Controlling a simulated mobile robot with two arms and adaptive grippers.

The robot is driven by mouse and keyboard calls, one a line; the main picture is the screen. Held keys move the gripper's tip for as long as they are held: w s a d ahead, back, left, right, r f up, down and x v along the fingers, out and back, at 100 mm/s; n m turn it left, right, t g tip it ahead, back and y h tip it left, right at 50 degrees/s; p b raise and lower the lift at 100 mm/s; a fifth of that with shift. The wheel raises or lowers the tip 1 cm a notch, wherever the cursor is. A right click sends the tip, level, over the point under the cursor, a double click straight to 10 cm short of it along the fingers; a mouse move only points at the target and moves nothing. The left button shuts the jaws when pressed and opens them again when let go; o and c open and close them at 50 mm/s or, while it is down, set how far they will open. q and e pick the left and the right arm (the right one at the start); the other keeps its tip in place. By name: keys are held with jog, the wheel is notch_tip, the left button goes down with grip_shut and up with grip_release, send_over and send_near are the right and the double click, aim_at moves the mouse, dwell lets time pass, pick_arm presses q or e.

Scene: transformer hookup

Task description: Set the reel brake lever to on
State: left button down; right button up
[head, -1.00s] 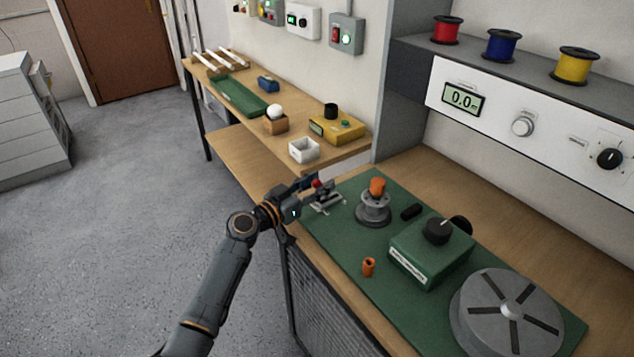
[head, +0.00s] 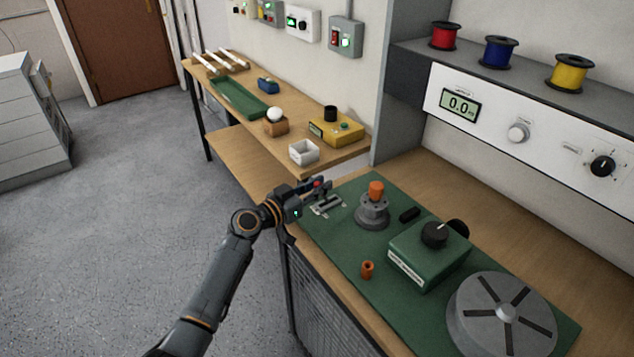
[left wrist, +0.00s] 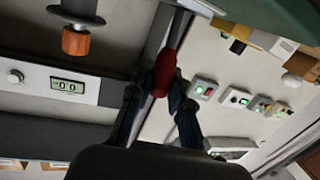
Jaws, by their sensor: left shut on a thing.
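The reel brake lever has a red grip (left wrist: 164,72) and a silver slotted base plate (head: 327,206) at the left corner of the green mat (head: 345,240). My left gripper (head: 318,187) is over the base plate, shut on the red grip. In the left wrist view the two dark fingers (left wrist: 160,98) lie on either side of the red grip. The lever's shaft is mostly hidden by the fingers in the head view, so its exact angle is hard to tell. My right gripper is not in view.
A grey spindle with an orange top (head: 374,207), a green box with a black knob (head: 430,252), an orange piece (head: 367,270) and a grey slotted disc (head: 503,315) stand on the mat.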

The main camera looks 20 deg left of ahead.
pick_arm(q)
jog(key=w+r+g+p, duration=0.1)
jog(key=p, duration=0.2)
jog(key=d+r+g+y+p, duration=0.1)
jog(key=p, duration=0.3)
jog(key=shift+w+d+m+g+y, duration=0.15)
jog(key=shift+w+m+g+y, duration=0.15)
jog(key=shift+w, duration=0.1)
jog(key=g+p, duration=0.1)
jog(key=p, duration=0.1)
jog(key=w+d+g+y+p, duration=0.1)
jog(key=p, duration=0.1)
jog(key=shift+w+d+f, duration=0.15)
jog(key=shift+w+f, duration=0.1)
jog(key=shift+w, duration=0.05)
jog(key=shift+w+d+f+g+y+p, duration=0.15)
jog(key=shift+w+d+g+y+p, duration=0.1)
jog(key=shift+g+y+p, duration=0.15)
jog(key=shift+w+d+f+m+g+y, duration=0.3)
jog(key=shift+w+g+y, duration=0.1)
jog(key=shift+g, duration=0.3)
jog(key=shift+w+d+f+g+y, duration=0.5)
jog(key=shift+g+y, duration=0.2)
jog(key=shift+g, duration=0.2)
jog(key=shift+a, duration=0.15)
jog(key=c, duration=1.2)
grip_release()
jog(key=shift+w, duration=0.1)
